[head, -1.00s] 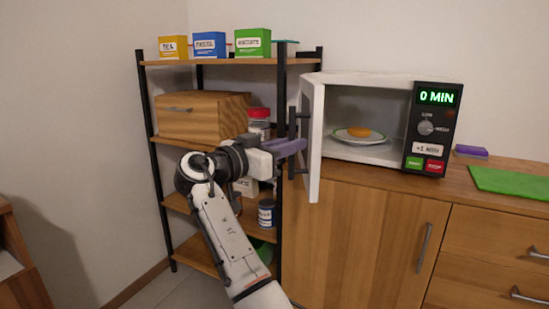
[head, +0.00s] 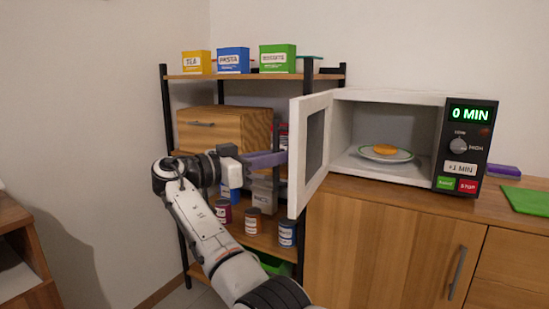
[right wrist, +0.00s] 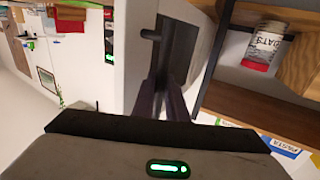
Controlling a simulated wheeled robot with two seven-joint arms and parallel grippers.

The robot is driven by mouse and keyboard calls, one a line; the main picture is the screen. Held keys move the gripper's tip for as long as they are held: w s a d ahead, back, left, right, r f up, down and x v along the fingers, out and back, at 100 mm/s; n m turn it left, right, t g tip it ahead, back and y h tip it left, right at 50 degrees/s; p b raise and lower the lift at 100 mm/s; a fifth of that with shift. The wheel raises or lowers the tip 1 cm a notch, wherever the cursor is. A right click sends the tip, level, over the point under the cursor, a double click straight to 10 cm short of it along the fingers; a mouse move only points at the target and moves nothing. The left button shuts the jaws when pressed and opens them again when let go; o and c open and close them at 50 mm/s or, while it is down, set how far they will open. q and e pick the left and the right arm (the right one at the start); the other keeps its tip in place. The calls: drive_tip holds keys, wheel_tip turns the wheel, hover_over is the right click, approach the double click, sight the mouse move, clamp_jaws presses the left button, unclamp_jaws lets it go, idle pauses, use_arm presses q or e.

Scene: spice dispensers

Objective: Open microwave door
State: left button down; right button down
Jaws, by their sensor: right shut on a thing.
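The white microwave (head: 343,125) stands on the wooden cabinet, its door (head: 295,155) swung wide open to the left. The inner side of the door and its dark window face the head view. My right gripper (head: 272,160), with purple fingers, is at the outer side of the door, shut on its dark handle. The fingers also show in the right wrist view (right wrist: 160,103), beside the handle (right wrist: 151,35); the exact contact is partly hidden. Inside the microwave is a plate (head: 366,155) with orange food (head: 391,154). My left gripper is not in view.
A shelf rack (head: 168,125) stands close behind and left of the door. It holds a wooden box (head: 215,130), several jars and tea, pasta and biscuit boxes. The microwave's control panel (head: 468,145) reads 0 MIN. A green mat (head: 525,200) lies at the right.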

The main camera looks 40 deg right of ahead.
drive_tip(key=shift+d+r, duration=0.1)
drive_tip(key=shift+d, duration=0.05)
drive_tip(key=c, duration=2)
unclamp_jaws()
drive_tip(key=shift+c, duration=0.2)
drive_tip(key=a, duration=1)
drive_tip(key=shift+w+p, duration=0.35)
drive_tip(key=shift+p, duration=0.1)
drive_tip(key=shift+a, duration=0.1)
